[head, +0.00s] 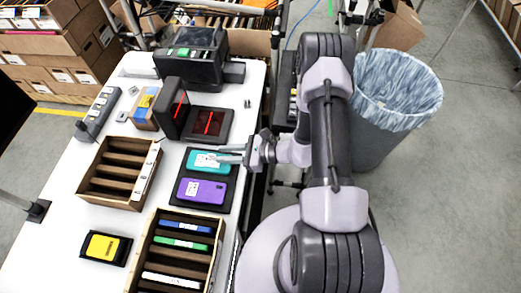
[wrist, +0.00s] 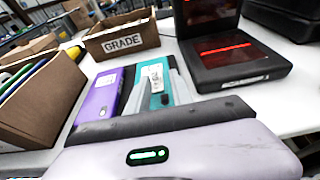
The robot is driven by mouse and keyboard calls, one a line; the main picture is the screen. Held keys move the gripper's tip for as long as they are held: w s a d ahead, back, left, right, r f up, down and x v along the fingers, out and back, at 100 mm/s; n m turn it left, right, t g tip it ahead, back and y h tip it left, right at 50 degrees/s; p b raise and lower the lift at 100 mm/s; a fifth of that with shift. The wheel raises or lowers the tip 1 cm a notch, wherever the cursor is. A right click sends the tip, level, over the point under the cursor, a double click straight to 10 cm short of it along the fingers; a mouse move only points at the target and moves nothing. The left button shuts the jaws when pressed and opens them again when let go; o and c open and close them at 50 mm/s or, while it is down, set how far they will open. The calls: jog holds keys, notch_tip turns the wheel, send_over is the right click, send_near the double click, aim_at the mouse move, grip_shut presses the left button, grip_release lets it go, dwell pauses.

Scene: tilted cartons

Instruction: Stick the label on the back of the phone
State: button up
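A teal phone (head: 221,168) lies face down on a black pad (head: 228,196), beside a purple phone (head: 204,192). In the wrist view, the teal phone (wrist: 181,90) is partly behind my fingers, and the purple phone (wrist: 102,97) is to its left. A white label (wrist: 153,76) shows on the teal phone's back, and another is on the purple phone. My gripper (head: 218,158) reaches over the teal phone from the right. In the wrist view, its fingers (wrist: 163,85) stand apart with a gap between them. I cannot tell whether they touch the phone.
A black scanner (head: 208,124) with red light is behind the phones, and a black printer (head: 190,62) stands farther back. A wooden rack (head: 106,193), a wooden box (head: 146,243) of phones and a yellow phone (head: 102,246) are left and front. A lined bin (head: 395,95) stands right of the table.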

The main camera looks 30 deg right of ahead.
jog(key=p+v, duration=0.2)
jog(key=v, duration=1.3)
notch_tip(320, 180, up, 6)
jog(key=p, duration=0.3)
jog(key=shift+d+r, duration=0.1)
jog(key=s+a+r+n+g+h+b, duration=0.1)
jog(key=s+a+r+n+h+b, duration=0.4)
jog(key=n, duration=0.5)
jog(key=s+a+r+n+g+h+b, duration=0.1)
jog(key=s+a+r+n+h+b, duration=0.4)
jog(key=r+n+b, duration=0.3)
jog(key=shift+s+a+r+n+b, duration=0.25)
jog(key=shift+a+r+n+b, duration=0.15)
jog(key=shift+a+n+b, duration=0.5)
